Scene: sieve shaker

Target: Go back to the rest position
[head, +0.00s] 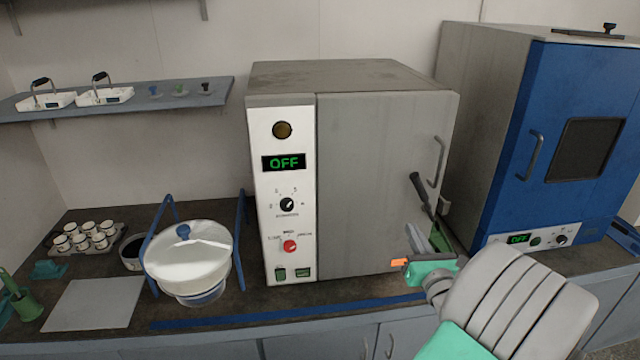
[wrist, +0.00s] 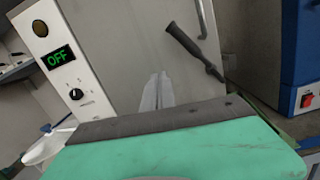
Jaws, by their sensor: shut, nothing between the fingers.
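My gripper (head: 415,238) is in front of the lower right part of the grey cabinet's closed door, at the right of the head view. In the wrist view its two fingertips (wrist: 157,90) are together with nothing between them. The grey cabinet (head: 375,180) has a white control panel whose display (head: 284,162) reads OFF in green. A dark handle (head: 421,192) sticks out beside the cabinet's right edge, close above my gripper in the head view. It also shows in the wrist view (wrist: 185,42), to the right of the fingers.
A blue oven (head: 575,130) stands at the right. A white lidded vessel in a blue frame (head: 195,262) stands left of the cabinet. Cups on a tray (head: 88,236), a grey plate (head: 92,304) and a wall shelf (head: 150,98) are further left. Bare counter front is narrow.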

